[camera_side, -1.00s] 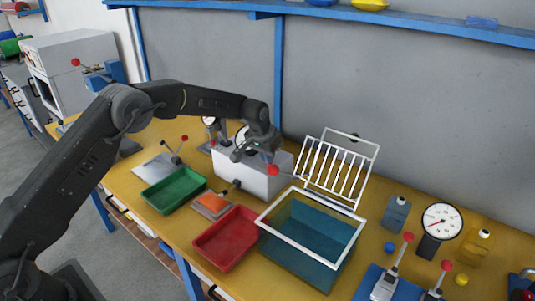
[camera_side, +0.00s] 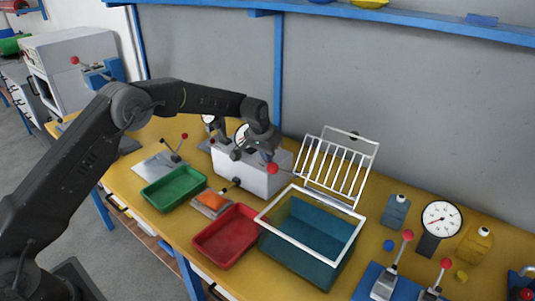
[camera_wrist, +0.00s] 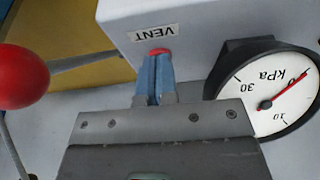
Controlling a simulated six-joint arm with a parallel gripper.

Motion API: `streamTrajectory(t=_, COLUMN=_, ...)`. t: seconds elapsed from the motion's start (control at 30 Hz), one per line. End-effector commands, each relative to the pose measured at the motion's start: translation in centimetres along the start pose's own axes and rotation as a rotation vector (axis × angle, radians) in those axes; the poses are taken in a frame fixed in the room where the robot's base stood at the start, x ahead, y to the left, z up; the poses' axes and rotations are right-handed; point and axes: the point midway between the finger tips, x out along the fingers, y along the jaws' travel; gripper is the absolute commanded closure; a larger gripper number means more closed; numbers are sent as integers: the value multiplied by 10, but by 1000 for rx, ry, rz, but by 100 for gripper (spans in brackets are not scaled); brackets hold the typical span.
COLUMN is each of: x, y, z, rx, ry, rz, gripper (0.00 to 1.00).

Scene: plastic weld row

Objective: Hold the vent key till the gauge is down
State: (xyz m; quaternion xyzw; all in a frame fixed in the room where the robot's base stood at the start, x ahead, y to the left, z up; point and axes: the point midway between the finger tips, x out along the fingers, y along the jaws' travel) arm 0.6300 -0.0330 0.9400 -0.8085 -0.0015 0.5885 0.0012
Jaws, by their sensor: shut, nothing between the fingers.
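The vent key is a small red button (camera_wrist: 160,51) under a VENT label on the white box (camera_side: 240,177). My gripper (camera_wrist: 157,62) is shut and empty, its blue fingertips at the key and covering most of it in the wrist view. I cannot tell how far the key is pressed. In the side view my gripper (camera_side: 266,157) is over the box top and the key is hidden. The kPa gauge (camera_wrist: 255,88) shows upside down beside the key; its red needle points at about the 0 mark. It shows partly behind my arm in the side view (camera_side: 241,134).
A red-knobbed lever (camera_wrist: 20,76) stands close to my gripper. A white rack (camera_side: 340,165) and a teal tank (camera_side: 305,262) are right of the box. A green tray (camera_side: 150,200), a red tray (camera_side: 205,255) and an orange piece (camera_side: 211,199) lie in front.

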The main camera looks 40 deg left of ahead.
Motion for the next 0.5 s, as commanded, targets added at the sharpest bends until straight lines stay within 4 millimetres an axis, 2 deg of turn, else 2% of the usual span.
streamTrajectory(t=0.03, x=10, y=-1, z=9, rx=3, ry=-27, rz=-3, gripper=100)
streamTrajectory(t=0.17, x=3, y=-1, z=6, rx=3, ry=-25, rz=-3, gripper=100)
streamTrajectory(t=0.27, x=-11, y=-1, z=1, rx=2, ry=-17, rz=-2, gripper=100)
streamTrajectory(t=0.4, x=-43, y=0, z=-11, rx=1, ry=-2, rz=-2, gripper=100)
streamTrajectory(t=0.5, x=-68, y=0, z=-11, rx=1, ry=-1, rz=-1, gripper=100)
